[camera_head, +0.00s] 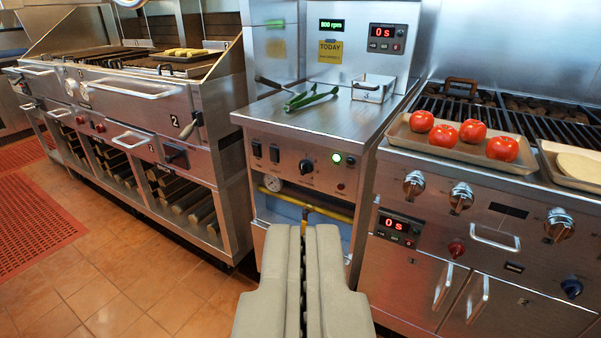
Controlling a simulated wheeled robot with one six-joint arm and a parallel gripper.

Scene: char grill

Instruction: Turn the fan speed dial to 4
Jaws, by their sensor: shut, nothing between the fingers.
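A black round dial (306,166) sits on the front panel of the middle steel unit, with small marks around it that are too small to read. It looks like the fan speed dial. A green display (332,25) on the panel above reads 800 rpm. My gripper (303,230) is shut and empty, at the bottom centre of the view. Its tips appear below the dial in the picture, apart from it. The dial is not hidden.
Green-handled tongs (312,97) lie on top. A grill with several tomatoes on a tray (450,150) stands right, another grill left.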

